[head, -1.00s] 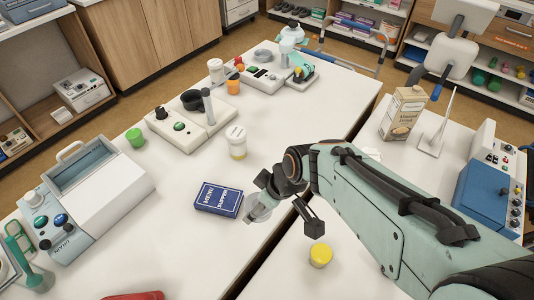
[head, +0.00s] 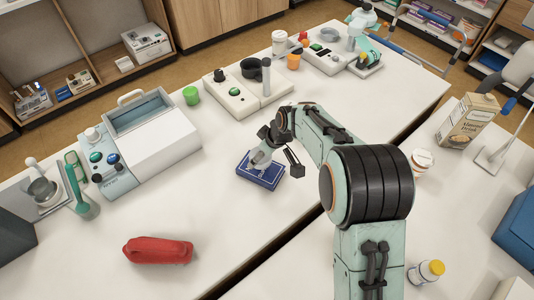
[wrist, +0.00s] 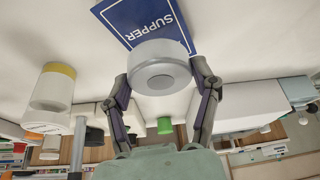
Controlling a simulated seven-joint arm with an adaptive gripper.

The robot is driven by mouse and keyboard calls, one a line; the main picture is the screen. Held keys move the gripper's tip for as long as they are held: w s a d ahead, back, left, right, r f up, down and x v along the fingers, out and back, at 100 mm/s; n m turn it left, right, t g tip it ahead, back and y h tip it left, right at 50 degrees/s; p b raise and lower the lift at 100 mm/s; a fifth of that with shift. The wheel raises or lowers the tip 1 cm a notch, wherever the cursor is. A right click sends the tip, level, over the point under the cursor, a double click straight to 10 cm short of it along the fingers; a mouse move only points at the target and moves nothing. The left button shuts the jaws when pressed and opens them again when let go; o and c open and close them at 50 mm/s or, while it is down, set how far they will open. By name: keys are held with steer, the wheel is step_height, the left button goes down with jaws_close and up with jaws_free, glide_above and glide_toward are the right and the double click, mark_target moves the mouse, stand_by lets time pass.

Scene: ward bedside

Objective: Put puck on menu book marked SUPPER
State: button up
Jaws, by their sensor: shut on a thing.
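The puck (wrist: 158,68), a pale grey round disc, is held between the two fingers of my gripper (wrist: 162,88) in the wrist view. The menu book (wrist: 128,20) is dark blue with a white border and the word SUPPER, and the puck covers part of it there. In the head view the menu book (head: 264,180) lies flat on the white table, and my gripper (head: 265,156) is right over it. The puck is small and partly hidden by the fingers in that view. I cannot tell whether the puck touches the book.
A white machine with a blue window (head: 140,113) and a green cup (head: 191,95) stand left of the book. A control box (head: 235,98) is behind. A yellow-capped bottle (head: 431,270) is at front right. The table left of the book is clear.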

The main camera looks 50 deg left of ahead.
mark_target(261, 162)
steer(key=shift+w+a+f, duration=0.1)
steer(key=shift+a+f, duration=0.05)
steer(key=shift+f, duration=0.75)
steer(key=shift+a+f, duration=0.1)
steer(key=shift+f, duration=0.8)
steer(key=shift+f, duration=0.1)
steer(key=o, duration=1.2)
steer(key=shift+o, duration=0.2)
